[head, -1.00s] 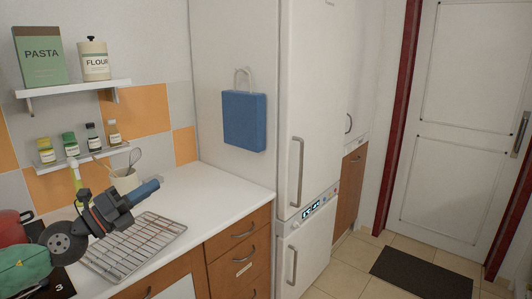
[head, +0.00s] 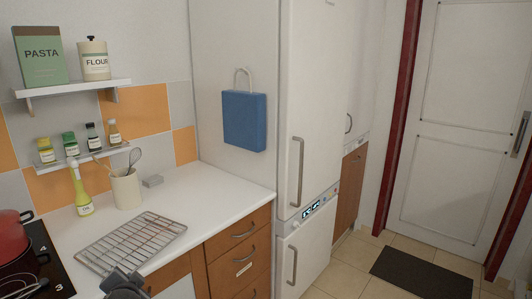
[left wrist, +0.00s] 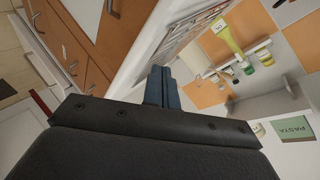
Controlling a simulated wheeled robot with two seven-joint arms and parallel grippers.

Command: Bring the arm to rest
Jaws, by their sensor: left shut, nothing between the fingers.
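My left gripper (left wrist: 163,87) shows in the left wrist view with its two blue fingers pressed together and nothing between them. In the head view only a dark part of my left arm shows at the bottom edge, in front of the counter and drawers; its fingers cannot be made out there. My right gripper is in neither view.
A wire rack (head: 132,243) lies on the white counter (head: 208,190). An oil bottle (head: 81,192) and a utensil pot (head: 126,188) stand behind it. A red pot (head: 14,245) sits on the stove (head: 48,262) at left. Floor near the dark mat (head: 421,272) is clear.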

